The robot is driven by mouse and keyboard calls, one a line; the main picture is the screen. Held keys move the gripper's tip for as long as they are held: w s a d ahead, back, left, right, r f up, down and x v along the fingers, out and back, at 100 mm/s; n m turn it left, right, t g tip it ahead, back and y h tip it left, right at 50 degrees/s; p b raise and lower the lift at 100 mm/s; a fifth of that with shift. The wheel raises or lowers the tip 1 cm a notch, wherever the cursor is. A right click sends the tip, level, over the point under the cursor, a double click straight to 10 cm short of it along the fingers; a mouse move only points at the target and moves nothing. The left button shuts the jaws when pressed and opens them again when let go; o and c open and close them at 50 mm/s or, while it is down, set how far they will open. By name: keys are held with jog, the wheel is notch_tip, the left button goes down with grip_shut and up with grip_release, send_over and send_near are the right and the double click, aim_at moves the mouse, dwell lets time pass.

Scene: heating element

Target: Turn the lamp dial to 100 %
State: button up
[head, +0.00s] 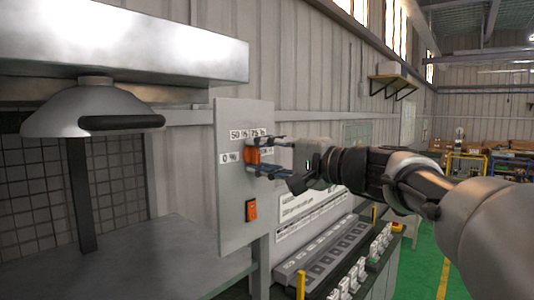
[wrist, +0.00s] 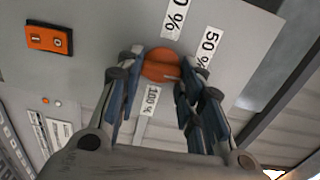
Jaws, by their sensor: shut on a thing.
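The orange lamp dial (head: 252,156) is on a grey upright panel (head: 232,185). Labels around it read 0 %, 50 %, 75 % and, partly hidden, 100 %. My gripper (head: 262,157) reaches in from the right, with one finger above the dial and one below. In the wrist view, the dial (wrist: 160,66) sits between the two fingers of my gripper (wrist: 161,88), which is shut on it. The 100 % label (wrist: 152,100) shows between the fingers, and the 50 % label (wrist: 209,47) is to the right. I cannot tell which label the dial points to.
An orange rocker switch (head: 251,210) is below the dial on the panel; it also shows in the wrist view (wrist: 49,39). A grey lamp (head: 93,108) hangs at the left over a bench (head: 150,262). Other equipment (head: 335,245) stands below my arm.

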jog(key=m+p, duration=0.1)
jog(key=m, duration=0.3)
jog(key=shift+m+p, duration=0.3)
jog(key=m+p, duration=0.2)
jog(key=m, duration=0.2)
jog(key=shift+m, duration=0.3)
jog(key=m+p, duration=0.3)
jog(key=m, duration=0.1)
jog(key=shift+s+a+f+m+p, duration=0.1)
jog(key=shift+m+p, duration=0.2)
jog(key=shift+s+a+f+m+p, duration=0.1)
jog(key=shift+f+m+p, duration=0.05)
jog(key=shift+m+p, duration=1.8)
jog(key=shift+m, duration=0.45)
jog(key=o, duration=1.1)
jog(key=shift+c, duration=0.2)
